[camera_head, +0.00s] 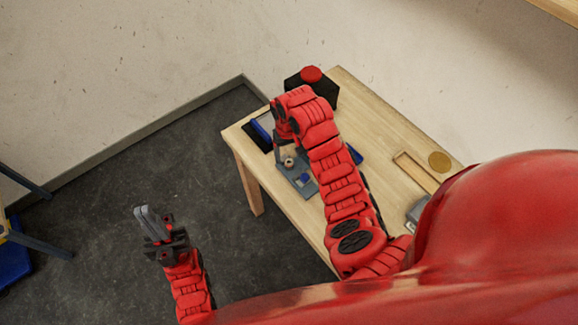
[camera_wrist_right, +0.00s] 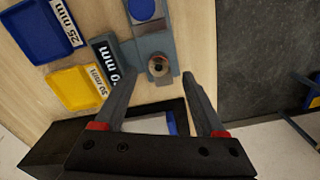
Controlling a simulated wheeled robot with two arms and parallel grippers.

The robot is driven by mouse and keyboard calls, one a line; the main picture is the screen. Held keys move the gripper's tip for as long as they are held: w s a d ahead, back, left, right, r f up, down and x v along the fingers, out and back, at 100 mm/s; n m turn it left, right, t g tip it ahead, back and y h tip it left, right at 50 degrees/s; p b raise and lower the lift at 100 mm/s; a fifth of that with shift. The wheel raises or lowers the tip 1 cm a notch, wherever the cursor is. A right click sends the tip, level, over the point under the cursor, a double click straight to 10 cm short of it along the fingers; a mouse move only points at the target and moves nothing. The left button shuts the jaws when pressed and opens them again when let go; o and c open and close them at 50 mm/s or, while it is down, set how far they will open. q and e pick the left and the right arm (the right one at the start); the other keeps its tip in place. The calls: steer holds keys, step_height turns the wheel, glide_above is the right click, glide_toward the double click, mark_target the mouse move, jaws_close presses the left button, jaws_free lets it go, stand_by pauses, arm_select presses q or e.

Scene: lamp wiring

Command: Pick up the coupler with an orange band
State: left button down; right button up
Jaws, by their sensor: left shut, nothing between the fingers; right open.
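My right gripper (camera_wrist_right: 159,77) is open, with its fingertips either side of a grey fixture (camera_wrist_right: 150,45) on the table. A small round tan part with a dark centre (camera_wrist_right: 158,66) sits on the fixture, just beyond and between the fingertips; it also shows in the head view (camera_head: 289,162). Nothing is between the fingers. My left gripper (camera_head: 146,219) is shut and empty, out over the floor, left of the table.
A blue disc (camera_wrist_right: 141,9) is on the fixture. Labelled blue (camera_wrist_right: 47,30) and yellow (camera_wrist_right: 73,88) trays lie beside it. A black box with a red button (camera_head: 311,74) stands at the table's far end. A round gold disc (camera_head: 439,162) lies at right.

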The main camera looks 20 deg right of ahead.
mark_target(289, 162)
step_height(289, 162, down, 3)
steer(key=shift+d+f+p, duration=0.1)
steer(key=shift+d+p, duration=0.05)
steer(key=shift+p, duration=0.8)
steer(key=shift+f, duration=0.6)
steer(key=shift+w+f, duration=0.1)
steer(key=shift+f, duration=0.25)
steer(key=shift+c, duration=0.3)
jaws_close()
